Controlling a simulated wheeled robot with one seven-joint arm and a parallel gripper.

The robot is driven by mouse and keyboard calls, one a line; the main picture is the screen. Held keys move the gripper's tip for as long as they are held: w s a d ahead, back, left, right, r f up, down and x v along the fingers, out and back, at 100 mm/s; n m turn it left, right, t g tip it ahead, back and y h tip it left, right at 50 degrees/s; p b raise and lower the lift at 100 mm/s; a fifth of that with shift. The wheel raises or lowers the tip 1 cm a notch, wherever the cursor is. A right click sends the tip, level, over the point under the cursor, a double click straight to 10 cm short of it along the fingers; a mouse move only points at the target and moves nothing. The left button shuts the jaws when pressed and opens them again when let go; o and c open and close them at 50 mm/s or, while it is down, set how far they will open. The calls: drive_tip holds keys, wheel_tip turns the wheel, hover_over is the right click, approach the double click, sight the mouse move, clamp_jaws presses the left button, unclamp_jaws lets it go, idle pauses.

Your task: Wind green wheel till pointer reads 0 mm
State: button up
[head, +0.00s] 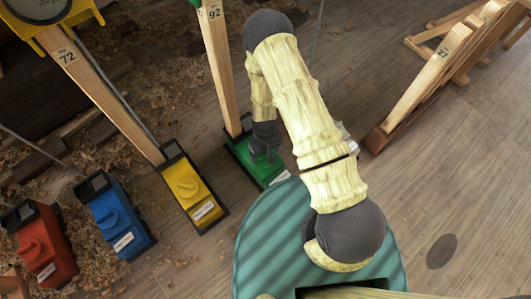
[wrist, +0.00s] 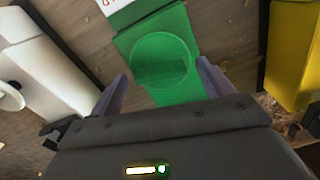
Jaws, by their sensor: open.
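The green wheel (wrist: 163,52) is a round knob with a raised grip bar, set on a green block (wrist: 118,42) with a white label. My gripper (wrist: 162,70) is open, its two fingers on either side of the wheel in the wrist view. I cannot tell whether they touch it or how far above it they are. In the head view the green block (head: 240,150) stands at the foot of a wooden post marked 92 (head: 218,70), and my gripper (head: 264,150) over it hides the wheel. The pointer and scale for the green post are out of view.
A yellow wheel block (head: 195,190) stands left of the green one, below a post marked 72 (head: 85,75). Blue (head: 115,215) and red (head: 42,245) blocks are farther left. A wooden frame marked 27 (head: 435,70) stands right. Shavings litter the floor.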

drive_tip(key=c, duration=1)
drive_tip(key=shift+s+r+m+p, duration=0.1)
drive_tip(key=shift+m+p, duration=0.4)
drive_tip(key=shift+p, duration=0.05)
drive_tip(key=shift+r+m+p, duration=0.1)
drive_tip(key=shift+m+p, duration=0.75)
drive_tip(key=shift+m, duration=0.05)
drive_tip(key=m+p, duration=0.2)
drive_tip(key=m, duration=0.1)
drive_tip(key=shift+m+p, duration=0.3)
drive_tip(key=shift+p, duration=0.05)
drive_tip(key=m+p, duration=0.2)
drive_tip(key=m, duration=0.1)
drive_tip(key=shift+m+p, duration=0.75)
drive_tip(key=shift+m, duration=0.95)
drive_tip(key=shift+f, duration=0.2)
